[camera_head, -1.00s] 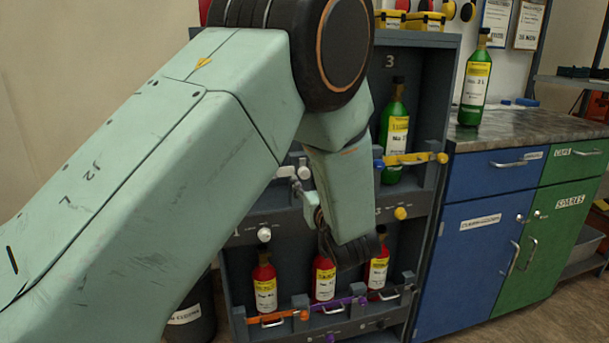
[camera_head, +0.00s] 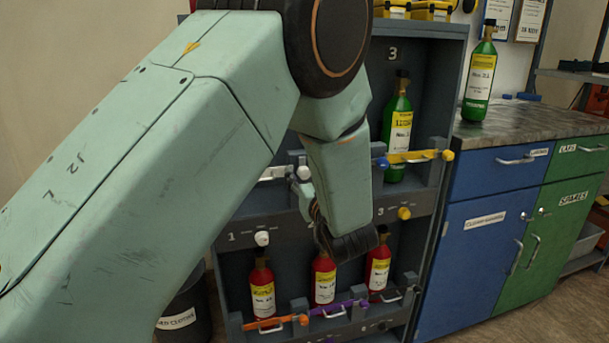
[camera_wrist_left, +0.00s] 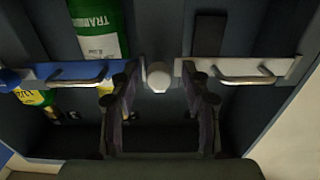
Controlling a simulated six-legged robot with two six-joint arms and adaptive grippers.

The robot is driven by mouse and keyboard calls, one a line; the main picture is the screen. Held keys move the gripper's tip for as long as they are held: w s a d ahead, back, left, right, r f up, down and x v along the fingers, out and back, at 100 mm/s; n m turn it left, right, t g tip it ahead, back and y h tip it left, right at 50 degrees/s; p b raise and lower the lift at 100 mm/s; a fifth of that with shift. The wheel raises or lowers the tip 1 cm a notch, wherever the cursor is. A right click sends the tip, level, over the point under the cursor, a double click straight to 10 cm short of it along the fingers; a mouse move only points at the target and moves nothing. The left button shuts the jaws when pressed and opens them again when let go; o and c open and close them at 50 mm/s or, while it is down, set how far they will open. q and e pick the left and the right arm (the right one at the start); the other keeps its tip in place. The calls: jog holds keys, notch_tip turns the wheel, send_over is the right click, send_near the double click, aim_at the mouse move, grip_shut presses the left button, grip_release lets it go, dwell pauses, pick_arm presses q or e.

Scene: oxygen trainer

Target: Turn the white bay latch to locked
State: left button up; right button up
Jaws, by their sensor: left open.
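A white bar with a metal handle (camera_head: 274,173) lies level across the left upper bay, and a white knob (camera_head: 303,172) is at its right end. In the left wrist view the white bar (camera_wrist_left: 285,68) lies at the right, with a round white knob (camera_wrist_left: 159,78) at its inner end. My left gripper (camera_wrist_left: 162,106) is open, its two dark fingers apart on either side of that knob; I see no clear contact. In the head view my left arm hides most of the gripper and the middle bays. Another white knob (camera_head: 262,238) sits beside the label 1.
A blue bar (camera_wrist_left: 58,72) sits left of the fingers, with a green bottle (camera_wrist_left: 98,28) above. In the head view, a yellow bar (camera_head: 412,156) crosses bay 3 before a green bottle (camera_head: 397,130). Red bottles stand below, including one (camera_head: 262,290). A cabinet (camera_head: 475,250) stands right.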

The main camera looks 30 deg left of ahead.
pick_arm(q)
jog(key=shift+s+d+r, duration=0.15)
jog(key=shift+d+r, duration=0.05)
jog(key=shift+d, duration=0.05)
jog(key=shift+c, duration=0.4)
jog(key=shift+a+f, duration=0.1)
jog(key=c, duration=0.5)
grip_shut()
